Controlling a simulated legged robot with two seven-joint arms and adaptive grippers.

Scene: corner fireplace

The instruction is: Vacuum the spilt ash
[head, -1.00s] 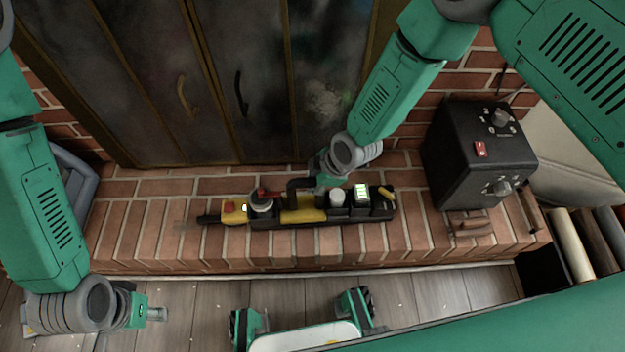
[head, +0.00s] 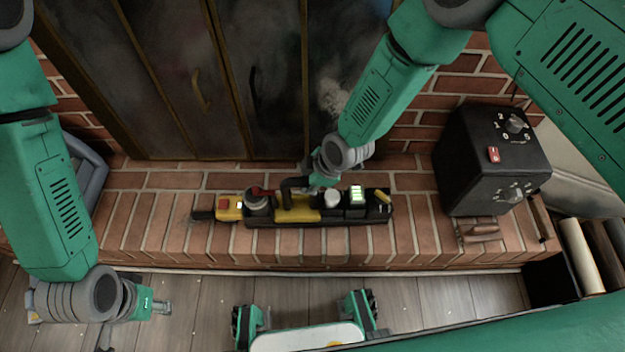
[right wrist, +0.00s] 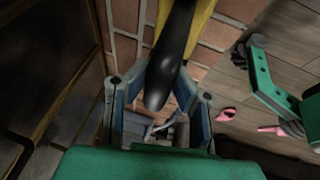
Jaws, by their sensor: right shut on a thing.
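The hand vacuum (head: 300,214) is a long black and yellow body lying lengthwise just over the brick hearth; I cannot tell whether it touches the bricks. Its dark nozzle (head: 203,214) points left, and a green-lit part is near its right end. My right gripper (head: 318,182) is shut on its black handle, which also shows between the fingers in the right wrist view (right wrist: 165,85). My left gripper (head: 160,307) is empty, low at the left over the floor, away from the vacuum; its finger gap is unclear. I cannot clearly make out the ash; the bricks around the nozzle look slightly greyish.
Dark fireplace doors (head: 250,80) stand behind the hearth (head: 145,215). A black box with dials and a red switch (head: 493,160) stands on the hearth's right part. A grey-blue frame-like object (head: 88,170) is at the left. The hearth left of the nozzle is clear.

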